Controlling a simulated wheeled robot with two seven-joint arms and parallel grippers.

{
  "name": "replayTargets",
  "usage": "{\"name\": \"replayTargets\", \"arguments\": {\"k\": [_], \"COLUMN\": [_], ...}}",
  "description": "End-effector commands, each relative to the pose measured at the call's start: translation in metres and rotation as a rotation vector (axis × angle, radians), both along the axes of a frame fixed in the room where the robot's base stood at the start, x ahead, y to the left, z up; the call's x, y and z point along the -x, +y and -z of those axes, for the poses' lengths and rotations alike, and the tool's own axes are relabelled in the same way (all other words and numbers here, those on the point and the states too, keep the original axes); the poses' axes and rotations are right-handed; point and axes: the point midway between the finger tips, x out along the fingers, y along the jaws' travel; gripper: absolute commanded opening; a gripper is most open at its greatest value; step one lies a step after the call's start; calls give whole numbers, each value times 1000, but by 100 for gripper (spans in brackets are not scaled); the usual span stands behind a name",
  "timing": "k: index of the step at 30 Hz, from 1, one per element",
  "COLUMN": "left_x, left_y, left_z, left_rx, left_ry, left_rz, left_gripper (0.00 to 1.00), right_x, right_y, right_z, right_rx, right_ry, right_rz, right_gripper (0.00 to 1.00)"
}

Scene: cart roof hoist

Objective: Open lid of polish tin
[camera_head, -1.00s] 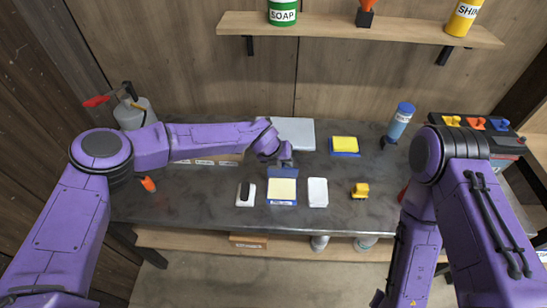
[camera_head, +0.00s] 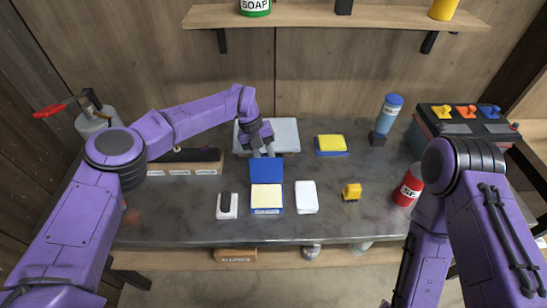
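The polish tin (camera_head: 266,197) is a flat blue tin with a pale cream face, near the front middle of the bench. Its blue lid (camera_head: 266,171) stands raised along the tin's far edge, so the cream inside shows. My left gripper (camera_head: 263,152) is just behind the lid's upper edge, pointing down. Its grey fingers look apart, with nothing visible between them. I cannot tell whether they touch the lid. My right arm comes down at the right side, and its gripper is out of view.
A black-and-white item (camera_head: 227,206) lies left of the tin, a white block (camera_head: 306,197) right. A yellow toy-like piece (camera_head: 351,192) and red bottle (camera_head: 408,187) stand farther right. Behind are a grey slab (camera_head: 286,136), a blue-and-yellow pad (camera_head: 331,145) and a labelled box (camera_head: 184,164).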

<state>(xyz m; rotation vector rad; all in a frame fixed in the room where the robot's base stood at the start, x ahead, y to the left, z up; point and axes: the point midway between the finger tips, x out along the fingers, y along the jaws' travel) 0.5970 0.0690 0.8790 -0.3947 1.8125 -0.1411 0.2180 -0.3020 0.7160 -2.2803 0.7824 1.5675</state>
Motion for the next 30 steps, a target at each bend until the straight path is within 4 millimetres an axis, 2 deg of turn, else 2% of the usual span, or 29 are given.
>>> {"name": "replayTargets", "arguments": {"k": [13, 14, 15, 25, 30], "left_x": [1, 1, 1, -1, -9], "left_y": [4, 4, 4, 6, 16], "left_z": [2, 2, 2, -1, -27], "left_rx": [-2, -2, -2, -1, -1], "left_ry": [10, 10, 10, 7, 4], "left_rz": [-3, -3, -3, -7, -9], "left_gripper": [0, 37, 49, 49, 49], "right_x": [0, 0, 0, 0, 0], "right_y": [0, 0, 0, 0, 0], "right_z": [1, 1, 1, 3, 17], "right_rx": [0, 0, 0, 0, 0], "right_ry": [0, 0, 0, 0, 0], "right_rz": [0, 0, 0, 0, 0], "right_gripper": [43, 43, 43, 43, 43]}}
